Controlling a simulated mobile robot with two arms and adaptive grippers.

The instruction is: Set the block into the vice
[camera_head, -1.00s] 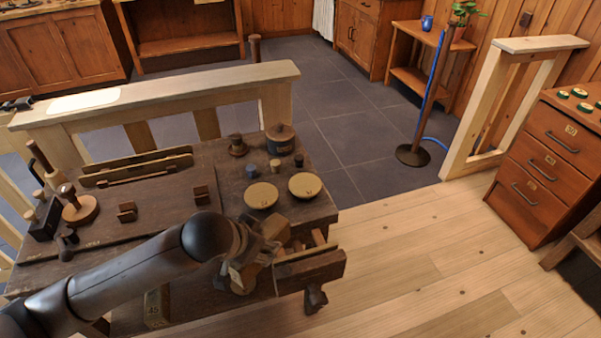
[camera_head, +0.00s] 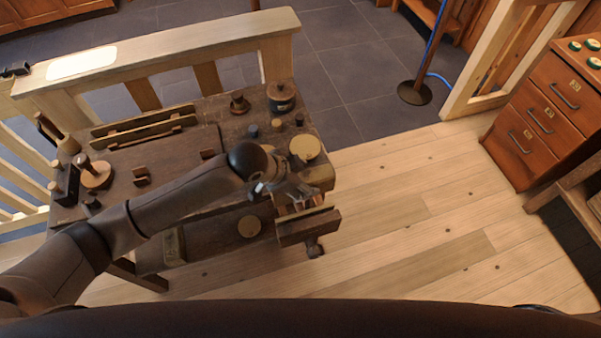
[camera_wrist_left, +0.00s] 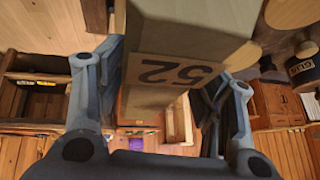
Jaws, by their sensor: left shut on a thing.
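My left gripper (camera_head: 284,192) is over the front right corner of the dark workbench (camera_head: 185,145), close behind and above the vice. The vice's wooden front jaw (camera_head: 309,226) sticks out from the bench, with its screw end (camera_head: 315,248) below. In the left wrist view, the gripper (camera_wrist_left: 160,108) is shut on a pale wooden block (camera_wrist_left: 190,30) with a tag reading 52. The block shows between the fingers. In the head view the gripper mostly hides the block, and I cannot tell whether it touches the vice. My right gripper is not in view.
A brass-coloured disc (camera_head: 305,148), a lidded pot (camera_head: 281,97) and small pegs stand near the gripper on the bench. A pale railing (camera_head: 170,48) runs behind. The plank floor (camera_head: 420,210) to the right is clear up to the drawer cabinet (camera_head: 550,115).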

